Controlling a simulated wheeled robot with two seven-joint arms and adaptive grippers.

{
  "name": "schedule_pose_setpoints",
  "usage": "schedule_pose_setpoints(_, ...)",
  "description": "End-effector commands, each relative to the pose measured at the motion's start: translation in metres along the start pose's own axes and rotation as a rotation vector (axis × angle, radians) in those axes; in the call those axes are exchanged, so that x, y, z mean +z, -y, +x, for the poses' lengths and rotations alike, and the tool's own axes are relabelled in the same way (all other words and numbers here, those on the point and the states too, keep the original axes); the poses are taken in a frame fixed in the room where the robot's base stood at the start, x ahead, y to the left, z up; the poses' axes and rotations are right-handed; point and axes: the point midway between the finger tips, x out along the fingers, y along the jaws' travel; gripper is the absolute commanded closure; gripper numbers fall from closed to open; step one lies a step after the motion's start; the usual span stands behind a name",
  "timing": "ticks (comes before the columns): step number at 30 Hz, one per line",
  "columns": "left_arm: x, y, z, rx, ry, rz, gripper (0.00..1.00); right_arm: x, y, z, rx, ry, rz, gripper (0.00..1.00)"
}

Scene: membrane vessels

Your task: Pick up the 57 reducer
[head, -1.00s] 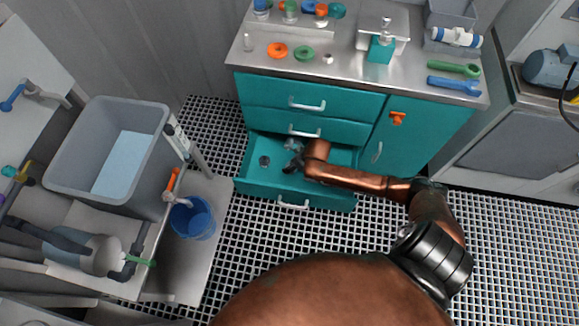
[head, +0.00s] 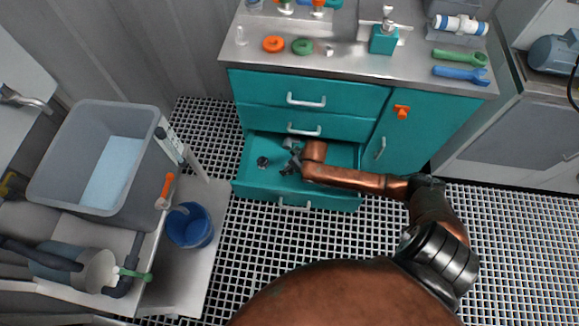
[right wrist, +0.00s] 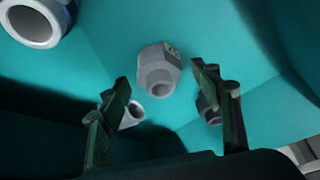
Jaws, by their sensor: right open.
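A grey hexagonal reducer (right wrist: 158,70) with a round opening lies in the open teal drawer (head: 252,185). Faint marks show on its side, but I cannot read them. My right gripper (right wrist: 160,78) is open, its dark fingers on either side of the reducer in the right wrist view and apart from it. In the head view the right gripper (head: 291,161) reaches down into the drawer and is small there. My left gripper is not in view.
A larger grey-and-blue fitting (right wrist: 38,20) lies at the upper left of the wrist view. A small pale ring (right wrist: 132,115) sits behind the left finger, and a dark fitting (right wrist: 208,108) is partly hidden by the right finger. The drawer walls are close around.

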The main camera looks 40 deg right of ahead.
Motion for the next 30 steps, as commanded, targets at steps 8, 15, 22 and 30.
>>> schedule_pose_setpoints(8,0.0000,-0.0002,-0.0008,0.000,0.000,0.000,0.60,-0.0005,0.0000,-0.0003,0.000,-0.001,0.000,0.45)
schedule_pose_setpoints(15,0.0001,-0.0001,-0.0007,0.000,0.000,0.000,0.60,-0.0003,0.0000,-0.0002,0.000,0.000,0.000,0.62)
schedule_pose_setpoints(22,0.0002,0.0000,-0.0007,0.000,0.000,0.000,0.60,-0.0002,0.0000,-0.0002,0.000,0.000,0.000,0.77)
schedule_pose_setpoints(30,0.0001,0.0001,-0.0006,0.000,0.000,-0.001,0.60,-0.0002,0.0000,-0.0002,0.000,0.000,0.000,0.87)
